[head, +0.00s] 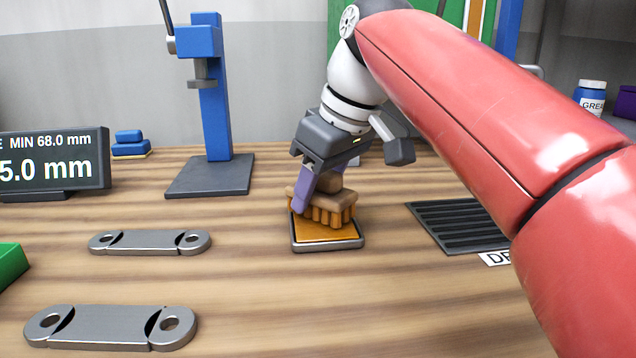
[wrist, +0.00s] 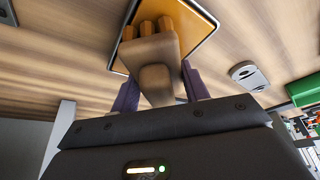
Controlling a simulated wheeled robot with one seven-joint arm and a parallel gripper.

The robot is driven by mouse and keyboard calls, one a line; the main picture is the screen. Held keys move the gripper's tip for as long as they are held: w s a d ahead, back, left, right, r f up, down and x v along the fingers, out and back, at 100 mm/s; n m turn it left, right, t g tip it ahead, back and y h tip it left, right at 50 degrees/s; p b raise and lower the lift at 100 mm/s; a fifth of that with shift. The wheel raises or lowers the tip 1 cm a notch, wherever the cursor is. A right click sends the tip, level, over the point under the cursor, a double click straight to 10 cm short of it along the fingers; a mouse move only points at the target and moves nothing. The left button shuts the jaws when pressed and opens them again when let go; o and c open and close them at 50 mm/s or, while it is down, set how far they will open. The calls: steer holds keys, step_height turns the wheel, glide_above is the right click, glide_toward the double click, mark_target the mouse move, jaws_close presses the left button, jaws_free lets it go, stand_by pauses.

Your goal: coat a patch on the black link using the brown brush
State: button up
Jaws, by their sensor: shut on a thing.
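My gripper (head: 318,188) is shut on the brown brush (head: 338,200), holding it bristles down over a shallow grey tray (head: 330,246) with an orange surface. The orange bristles are at or just above that surface; I cannot tell if they touch. In the wrist view the brush (wrist: 155,62) sits between my purple fingers, over the orange tray (wrist: 200,22). Two links lie flat at left: a nearer link (head: 110,326) and a farther link (head: 150,243). Both look grey metal, and neither looks clearly black.
A blue press stand (head: 215,100) and a display reading "5.0 mm" (head: 55,160) stand behind the links. A dark slotted rack (head: 455,222) lies right of the tray. A green bin edge (head: 10,265) is at far left. Bare wood lies in front of the tray.

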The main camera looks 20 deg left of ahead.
step_height(320, 180, up, 2)
steer(key=shift+r+p, duration=0.1)
steer(key=shift+p, duration=0.6)
steer(key=shift+r, duration=2.1)
steer(key=shift+s+d, duration=0.1)
